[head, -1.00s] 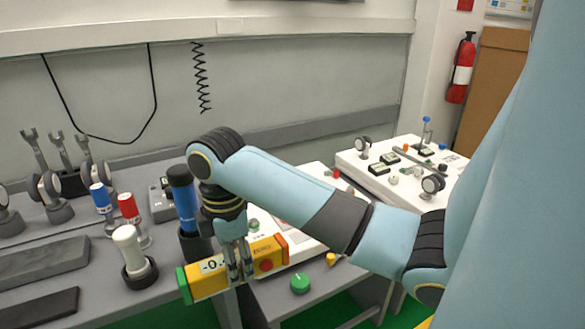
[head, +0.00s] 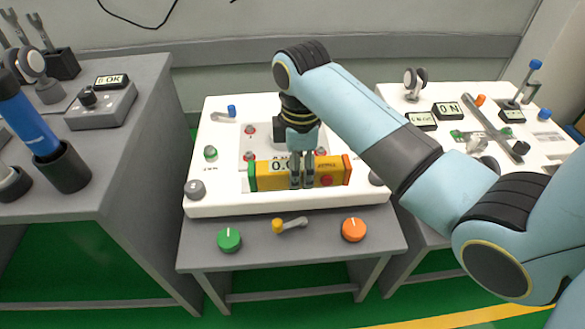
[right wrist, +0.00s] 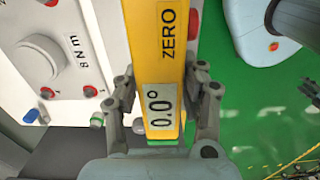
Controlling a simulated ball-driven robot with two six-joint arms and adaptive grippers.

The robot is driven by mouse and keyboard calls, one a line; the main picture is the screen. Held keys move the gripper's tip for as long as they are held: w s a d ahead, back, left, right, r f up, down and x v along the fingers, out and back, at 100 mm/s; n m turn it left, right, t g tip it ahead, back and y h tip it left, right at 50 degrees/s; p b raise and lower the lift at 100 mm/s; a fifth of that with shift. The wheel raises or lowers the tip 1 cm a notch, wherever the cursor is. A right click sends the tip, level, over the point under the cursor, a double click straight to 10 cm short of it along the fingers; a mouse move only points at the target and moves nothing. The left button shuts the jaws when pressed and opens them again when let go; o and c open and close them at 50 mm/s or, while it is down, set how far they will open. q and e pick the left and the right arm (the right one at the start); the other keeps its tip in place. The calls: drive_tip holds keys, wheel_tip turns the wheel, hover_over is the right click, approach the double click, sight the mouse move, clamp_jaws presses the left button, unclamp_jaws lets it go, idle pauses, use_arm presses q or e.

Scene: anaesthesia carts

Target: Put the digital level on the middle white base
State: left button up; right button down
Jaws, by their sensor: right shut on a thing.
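The digital level (head: 335,174) is a yellow bar with a green left end, an orange right end, a red button and a display. In the right wrist view the level (right wrist: 161,50) shows 0.0° and ZERO. My right gripper (head: 302,186) is shut on its middle and holds it about level. It is in front of the upper face of the middle white base (head: 225,190), near its front edge. I cannot tell whether they touch. The base has a central panel, partly hidden by the arm. My left gripper is out of view.
The base stands on a grey table with green (head: 229,239) and orange (head: 354,230) knobs in front. A grey bench with a blue-handled tool (head: 28,122) is left. Another white base (head: 400,97) with displays is right. Gaps separate the tables.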

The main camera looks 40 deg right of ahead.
drive_tip(key=w+d+f+b, duration=0.1)
drive_tip(key=w, duration=0.1)
drive_tip(key=w+f+b, duration=0.1)
drive_tip(key=w+f, duration=0.1)
drive_tip(key=w, duration=0.1)
drive_tip(key=w+d+f+b, duration=0.1)
drive_tip(key=w+f, duration=0.1)
drive_tip(key=shift+w+d+f, duration=0.1)
drive_tip(key=shift+w+d, duration=0.2)
drive_tip(key=shift+w, duration=0.05)
wheel_tip(320, 180, down, 4)
drive_tip(key=shift+r+b, duration=0.2)
drive_tip(key=shift+b, duration=0.55)
drive_tip(key=shift+f, duration=0.1)
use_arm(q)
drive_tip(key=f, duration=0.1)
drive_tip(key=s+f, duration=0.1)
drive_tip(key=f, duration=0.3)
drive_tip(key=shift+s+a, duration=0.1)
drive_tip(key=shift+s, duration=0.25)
use_arm(e)
drive_tip(key=shift+a, duration=0.1)
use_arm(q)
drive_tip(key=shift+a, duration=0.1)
use_arm(e)
drive_tip(key=c, duration=0.8)
unclamp_jaws()
drive_tip(key=shift+o, duration=0.2)
